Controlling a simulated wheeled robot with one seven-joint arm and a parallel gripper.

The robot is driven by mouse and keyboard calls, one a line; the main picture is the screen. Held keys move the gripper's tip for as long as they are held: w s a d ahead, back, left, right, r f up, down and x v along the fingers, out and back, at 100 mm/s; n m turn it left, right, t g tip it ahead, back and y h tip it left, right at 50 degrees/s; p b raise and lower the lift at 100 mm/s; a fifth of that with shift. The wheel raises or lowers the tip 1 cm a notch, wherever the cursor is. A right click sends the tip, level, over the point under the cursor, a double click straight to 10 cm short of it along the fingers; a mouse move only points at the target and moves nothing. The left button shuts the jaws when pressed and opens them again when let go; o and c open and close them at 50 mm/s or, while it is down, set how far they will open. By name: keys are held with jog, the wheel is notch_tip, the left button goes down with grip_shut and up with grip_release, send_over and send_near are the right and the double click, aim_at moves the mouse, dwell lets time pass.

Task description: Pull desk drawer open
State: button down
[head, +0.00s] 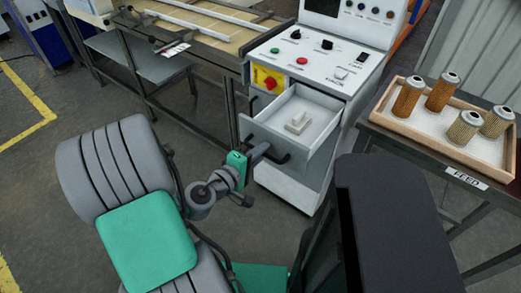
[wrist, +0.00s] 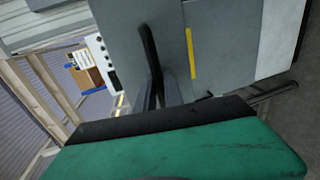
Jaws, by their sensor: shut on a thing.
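The desk drawer (head: 299,116) is grey-white and stands pulled out from the control desk (head: 330,57). A light block-like item (head: 299,122) lies inside it. The drawer has a dark bar handle (head: 283,158) on its front. My gripper (head: 258,154) is shut on this handle at the drawer front. In the wrist view the dark handle (wrist: 151,50) runs down to my fingers (wrist: 165,90), against the grey drawer front (wrist: 225,40). The exact contact of the fingertips is partly hidden by the green gripper body.
A wooden-rimmed tray (head: 440,145) with several filter cartridges stands on the feed table at right. A workbench frame (head: 190,40) stands at the back left. Bare floor (head: 60,110) lies at the left. Buttons and a red-on-yellow switch (head: 267,80) sit above the drawer.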

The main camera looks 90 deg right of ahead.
jog(key=c, duration=1.7)
grip_release()
jog(key=shift+w, duration=0.1)
jog(key=shift+v, duration=3.9)
jog(key=shift+w+f, duration=0.1)
